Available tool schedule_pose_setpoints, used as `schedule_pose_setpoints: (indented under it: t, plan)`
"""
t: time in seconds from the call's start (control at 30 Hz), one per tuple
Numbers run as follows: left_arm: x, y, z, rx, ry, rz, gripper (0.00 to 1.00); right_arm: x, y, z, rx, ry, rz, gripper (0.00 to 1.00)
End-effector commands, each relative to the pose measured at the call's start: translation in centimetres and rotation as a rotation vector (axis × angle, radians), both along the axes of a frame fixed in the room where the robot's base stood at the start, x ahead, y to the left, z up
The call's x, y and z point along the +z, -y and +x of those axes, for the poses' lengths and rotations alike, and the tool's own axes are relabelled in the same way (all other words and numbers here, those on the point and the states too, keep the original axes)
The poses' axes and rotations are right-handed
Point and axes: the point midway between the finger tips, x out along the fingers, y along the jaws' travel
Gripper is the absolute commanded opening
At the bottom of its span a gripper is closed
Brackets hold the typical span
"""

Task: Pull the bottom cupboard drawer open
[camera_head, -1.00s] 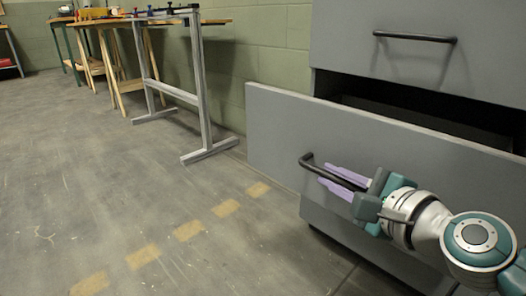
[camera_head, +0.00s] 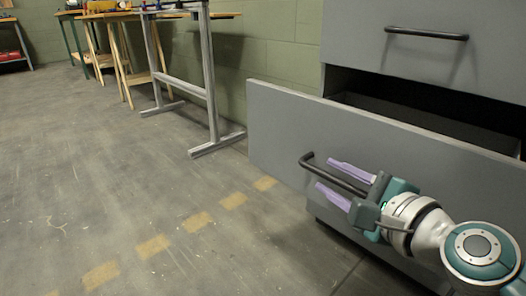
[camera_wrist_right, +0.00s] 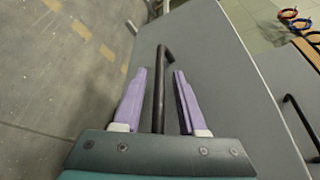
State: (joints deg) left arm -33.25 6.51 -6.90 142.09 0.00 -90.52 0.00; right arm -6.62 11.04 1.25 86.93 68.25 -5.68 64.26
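The grey bottom drawer (camera_head: 285,125) stands pulled out from the cupboard, with a dark opening (camera_head: 420,112) behind its front panel. Its dark bar handle (camera_head: 335,178) is on the front panel and also shows in the right wrist view (camera_wrist_right: 160,85). My right gripper (camera_head: 326,175) is open at the handle, one purple finger on each side of the bar. In the right wrist view a gap shows between the bar and each finger of the right gripper (camera_wrist_right: 160,72). My left gripper is in neither view.
A closed upper drawer (camera_head: 405,60) with its own bar handle (camera_head: 427,34) sits above the opening. A grey metal stand (camera_head: 212,90) and wooden workbenches (camera_head: 118,60) stand along the green wall at the back left. The floor (camera_head: 110,180) left of the drawer is clear.

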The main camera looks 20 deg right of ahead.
Motion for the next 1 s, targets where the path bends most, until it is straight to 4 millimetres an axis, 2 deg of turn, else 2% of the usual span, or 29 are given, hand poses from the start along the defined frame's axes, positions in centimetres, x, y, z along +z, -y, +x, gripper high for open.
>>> schedule_pose_setpoints:
  t: [0.27,0.37,0.8,1.0]
  plan:
    - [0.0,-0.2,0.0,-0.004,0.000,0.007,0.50,0.0,0.0,-0.1,0.000,0.000,0.000,0.45]
    - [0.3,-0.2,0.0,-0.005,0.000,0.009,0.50,0.2,0.0,-0.7,0.000,-0.001,-0.001,0.45]
    - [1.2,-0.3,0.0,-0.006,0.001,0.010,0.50,1.7,0.4,-8.1,0.001,-0.003,-0.003,0.45]
    - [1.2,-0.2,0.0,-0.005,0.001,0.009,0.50,2.1,0.5,-9.6,0.001,-0.002,0.001,0.45]
